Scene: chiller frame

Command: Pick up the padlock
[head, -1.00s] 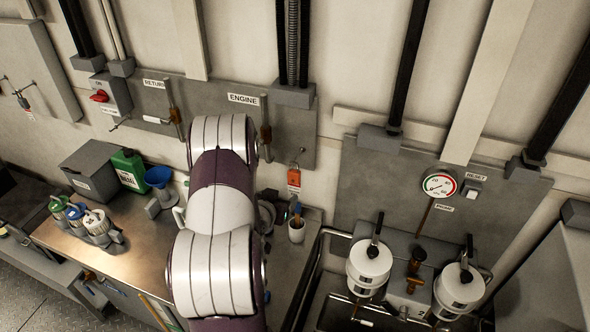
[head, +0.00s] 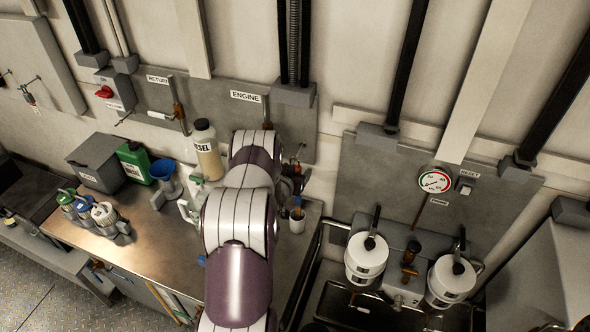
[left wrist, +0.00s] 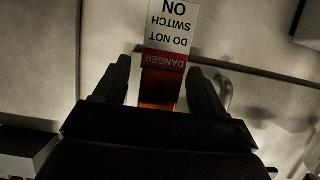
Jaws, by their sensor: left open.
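In the left wrist view the red padlock (left wrist: 160,88) shows between my two fingers, with a red-and-white danger label (left wrist: 168,35) upside down beyond it. My left gripper (left wrist: 159,82) is open, one finger on each side of the red body, with a visible gap to each. In the head view my left gripper (head: 294,178) is at the lower right of the ENGINE panel, and my arm largely hides the padlock there. The shackle cannot be made out. My right gripper is not in view.
A workbench (head: 150,240) below holds a fuel bottle (head: 207,150), a green can (head: 133,162), a blue funnel (head: 166,180) and a cup with tools (head: 297,222). White filter canisters (head: 367,258) stand right. The ENGINE panel (head: 225,115) is behind my gripper.

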